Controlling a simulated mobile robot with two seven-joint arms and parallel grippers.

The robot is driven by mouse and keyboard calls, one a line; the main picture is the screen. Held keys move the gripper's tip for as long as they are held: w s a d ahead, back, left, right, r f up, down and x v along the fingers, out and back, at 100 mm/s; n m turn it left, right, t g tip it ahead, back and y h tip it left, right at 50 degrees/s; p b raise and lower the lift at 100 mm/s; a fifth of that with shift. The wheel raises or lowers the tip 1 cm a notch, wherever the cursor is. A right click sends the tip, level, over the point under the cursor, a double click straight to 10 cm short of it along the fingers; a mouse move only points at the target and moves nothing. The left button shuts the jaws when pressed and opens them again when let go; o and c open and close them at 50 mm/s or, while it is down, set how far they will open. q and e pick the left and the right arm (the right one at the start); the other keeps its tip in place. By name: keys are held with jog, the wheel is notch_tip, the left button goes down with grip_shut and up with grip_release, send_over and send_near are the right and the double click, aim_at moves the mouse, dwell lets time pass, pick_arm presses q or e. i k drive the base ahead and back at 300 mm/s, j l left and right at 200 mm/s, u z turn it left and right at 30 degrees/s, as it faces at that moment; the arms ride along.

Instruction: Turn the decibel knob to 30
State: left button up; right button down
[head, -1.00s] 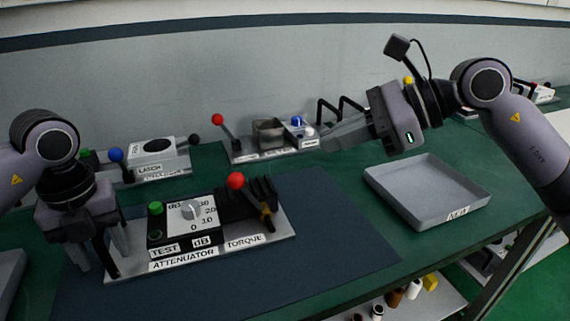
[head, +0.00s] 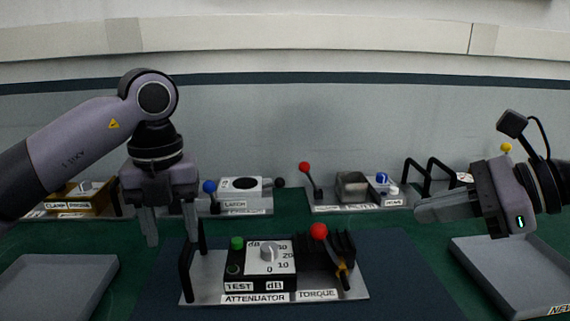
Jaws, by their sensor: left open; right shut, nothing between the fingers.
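The decibel knob (head: 268,252) is a small light-grey knob on the white dial face of the attenuator box (head: 259,284). The dial carries the marks 0, 10, 20 and 30; the exact pointer setting is too small to tell. The box stands on a grey plate with handles, labelled ATTENUATOR and TORQUE. My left gripper (head: 172,238) is open, pointing down, above and left of the box, apart from the knob. My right gripper (head: 418,212) is shut and empty, pointing left, well right of the knob and above the table.
A green button (head: 237,243) sits left of the dial. A red-ball lever (head: 318,232) with a yellow-handled part stands to its right. Grey trays lie at left (head: 62,285) and right (head: 500,275). Other panels, including a latch unit (head: 240,188), line the back.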

aim_at(269, 249)
jog(key=k, duration=0.95)
